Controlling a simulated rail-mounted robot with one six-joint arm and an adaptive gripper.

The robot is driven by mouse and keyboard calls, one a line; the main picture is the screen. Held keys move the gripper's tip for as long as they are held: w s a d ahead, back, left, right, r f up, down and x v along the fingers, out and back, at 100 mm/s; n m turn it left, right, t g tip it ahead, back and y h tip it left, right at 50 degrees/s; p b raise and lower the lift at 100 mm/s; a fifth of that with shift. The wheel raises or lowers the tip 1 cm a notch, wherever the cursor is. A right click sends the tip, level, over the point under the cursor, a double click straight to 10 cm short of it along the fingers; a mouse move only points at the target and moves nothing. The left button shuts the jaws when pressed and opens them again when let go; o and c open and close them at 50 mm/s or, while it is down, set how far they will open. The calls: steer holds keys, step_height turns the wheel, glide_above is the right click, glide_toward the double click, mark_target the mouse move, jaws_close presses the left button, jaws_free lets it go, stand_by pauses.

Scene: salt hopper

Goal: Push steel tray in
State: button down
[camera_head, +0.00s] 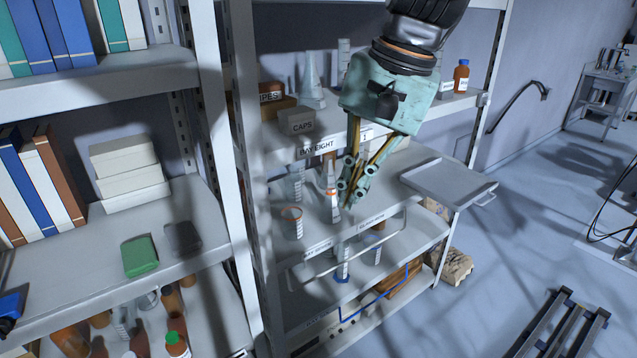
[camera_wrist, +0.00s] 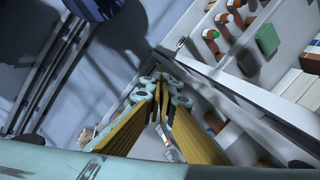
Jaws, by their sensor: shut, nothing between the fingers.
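The steel tray (camera_head: 440,180) is a flat grey tray with a low rim and a small handle at its right side. In the head view it sticks out past the right end of the middle shelf (camera_head: 400,165), over the floor. My gripper (camera_head: 352,195) is shut and empty, pointing down in front of that shelf, left of the tray and apart from it. Its fingers hide part of the glassware behind. In the wrist view the shut fingertips (camera_wrist: 165,85) show at the middle; I cannot make out the tray there.
A beaker (camera_head: 292,222) and other glassware stand on the shelf by my gripper. A pale wire rail (camera_head: 360,252) runs along the front below. A shelf post (camera_head: 232,170) stands at left. The floor at right is open up to a dark metal frame (camera_head: 560,325).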

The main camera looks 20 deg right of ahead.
steer(key=w+d+f+m+t+y, duration=0.1)
steer(key=w+d+f+m, duration=0.3)
steer(key=d, duration=0.5)
steer(key=w+d+f+m+t+b, duration=0.1)
steer(key=w+d+f+m, duration=0.25)
steer(key=w+d, duration=0.45)
steer(key=w+d+f+m+t+y, duration=0.1)
steer(key=w+d+f+m, duration=0.3)
steer(key=d, duration=0.7)
steer(key=s+d+f+m+t, duration=0.1)
steer(key=d+f+m, duration=0.3)
steer(key=d, duration=0.8)
steer(key=s+d+f+m+t+h, duration=0.1)
steer(key=s+d+f+m, duration=0.3)
steer(key=d+f, duration=0.3)
steer(key=s+d+f+m+t+h+b, duration=0.1)
steer(key=d+f+m, duration=0.4)
steer(key=d, duration=1.2)
steer(key=shift+s+d+f+t, duration=0.2)
steer(key=shift+s+t, duration=0.3)
steer(key=shift+s, duration=0.7)
steer(key=shift+w, duration=0.1)
